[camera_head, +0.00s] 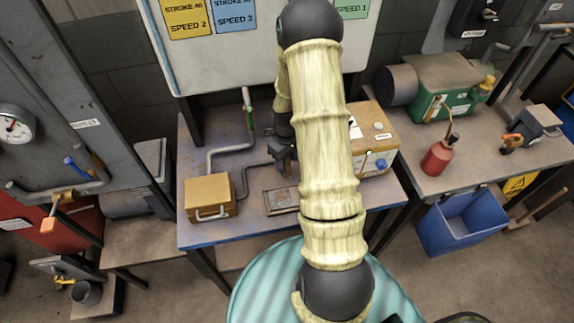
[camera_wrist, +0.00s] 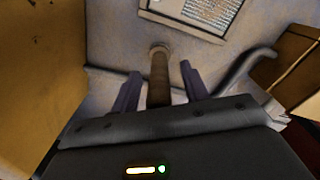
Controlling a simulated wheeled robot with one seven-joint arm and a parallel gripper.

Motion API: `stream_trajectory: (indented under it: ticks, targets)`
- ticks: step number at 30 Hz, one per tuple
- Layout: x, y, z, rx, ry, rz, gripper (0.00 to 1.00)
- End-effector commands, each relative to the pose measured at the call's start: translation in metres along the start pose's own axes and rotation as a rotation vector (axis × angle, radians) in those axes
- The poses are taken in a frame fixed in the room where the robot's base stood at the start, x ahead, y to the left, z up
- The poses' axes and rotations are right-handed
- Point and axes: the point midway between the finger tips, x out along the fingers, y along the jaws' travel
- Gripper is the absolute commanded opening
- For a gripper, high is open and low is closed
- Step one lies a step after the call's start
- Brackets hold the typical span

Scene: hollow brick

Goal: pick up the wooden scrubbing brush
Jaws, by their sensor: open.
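In the wrist view, a brown, wooden-looking rod with a round end, apparently the handle of the scrubbing brush (camera_wrist: 159,78), lies between the two fingers of my gripper (camera_wrist: 160,69). The fingers stand apart with a gap on each side of the rod. The rest of the brush is hidden behind the gripper body, and I see no bristles. In the head view, my gripper (camera_head: 284,160) is low over the blue-edged workbench (camera_head: 240,234), and I cannot make out the brush there.
A tan box (camera_head: 209,196) with a handle stands left of my gripper, and a larger wooden box (camera_head: 375,130) stands right. A bent grey pipe (camera_head: 228,148) runs close by. A framed plate (camera_head: 281,201) lies at the bench front. A red oil can (camera_head: 438,156) stands on the right bench.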

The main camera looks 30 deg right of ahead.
Motion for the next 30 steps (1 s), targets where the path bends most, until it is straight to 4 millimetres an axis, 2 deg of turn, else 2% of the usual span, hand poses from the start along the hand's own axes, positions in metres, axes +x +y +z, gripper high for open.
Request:
stream_trajectory:
  ticks: [8,11,15,16,25,30]
  targets:
    - [0.0,0.0,0.0,0.0,0.0,0.0,0.45]
    - [0.0,0.0,0.0,0.0,0.0,0.0,0.3]
    - [0.0,0.0,0.0,0.0,0.0,0.0,0.02]
    - [0.0,0.0,0.0,0.0,0.0,0.0,0.0]
    - [-0.002,0.0,0.0,0.0,0.001,0.0,0.0]
    - [-0.014,0.001,-0.001,0.001,0.002,0.001,0.0]
